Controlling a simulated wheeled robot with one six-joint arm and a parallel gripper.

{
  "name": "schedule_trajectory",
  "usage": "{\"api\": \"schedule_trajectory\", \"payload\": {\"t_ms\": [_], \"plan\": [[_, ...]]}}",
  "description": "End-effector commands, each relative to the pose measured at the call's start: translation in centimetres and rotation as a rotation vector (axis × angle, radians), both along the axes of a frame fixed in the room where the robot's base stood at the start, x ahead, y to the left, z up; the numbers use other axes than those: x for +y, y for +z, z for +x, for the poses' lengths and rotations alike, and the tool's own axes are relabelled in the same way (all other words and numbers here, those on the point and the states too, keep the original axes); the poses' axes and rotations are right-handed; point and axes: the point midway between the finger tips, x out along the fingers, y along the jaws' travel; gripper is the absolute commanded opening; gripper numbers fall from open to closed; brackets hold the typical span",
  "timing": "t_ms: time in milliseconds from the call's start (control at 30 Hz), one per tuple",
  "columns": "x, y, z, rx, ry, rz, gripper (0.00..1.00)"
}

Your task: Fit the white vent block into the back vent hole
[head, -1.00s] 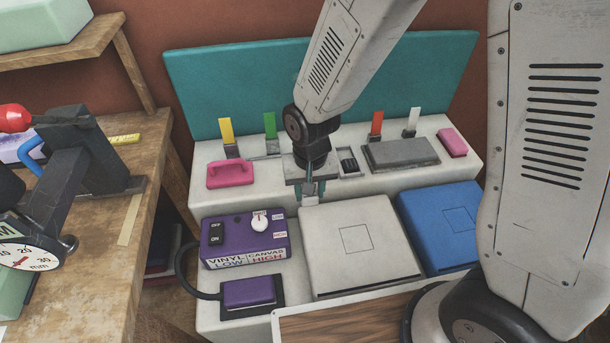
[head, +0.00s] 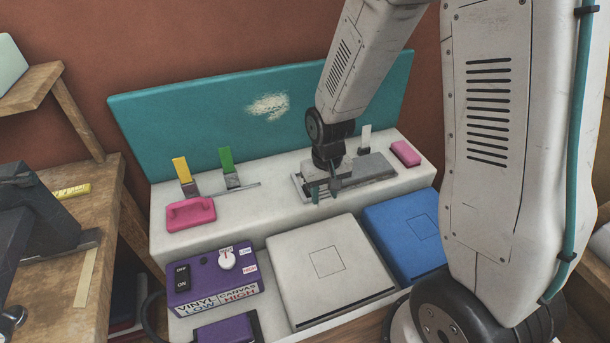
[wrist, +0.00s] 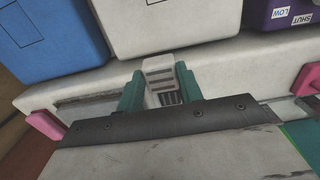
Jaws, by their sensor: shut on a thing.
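The white vent block (wrist: 158,68), pale with dark slots, is between the two teal fingers of my gripper (wrist: 158,88) in the wrist view. In the head view my gripper (head: 325,190) is low over the upper ledge, at the left end of the grey slab, and mostly hides the block. A dark slotted vent opening (wrist: 171,98) shows just beside the block in the wrist view, partly hidden by the gripper. I cannot tell whether the block touches its edge.
A white box (head: 330,265), a blue box (head: 400,235) and a purple control box (head: 212,275) stand on the lower step. A pink handled block (head: 190,213), upright yellow (head: 181,170) and green (head: 226,160) tabs, and a grey slab (head: 372,170) are on the ledge.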

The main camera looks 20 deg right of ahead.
Motion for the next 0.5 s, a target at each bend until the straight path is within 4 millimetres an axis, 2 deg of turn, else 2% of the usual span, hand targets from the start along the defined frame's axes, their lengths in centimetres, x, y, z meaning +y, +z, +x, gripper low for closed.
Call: {"api": "schedule_trajectory", "payload": {"t_ms": [100, 300, 500], "plan": [[0.0, -0.4, 3.4, 0.0, -0.002, 0.0, 0.15], [0.0, -0.9, 8.7, 0.0, -0.002, 0.0, 0.15], [0.1, -1.2, 12.2, 0.0, -0.001, 0.0, 0.15]]}}
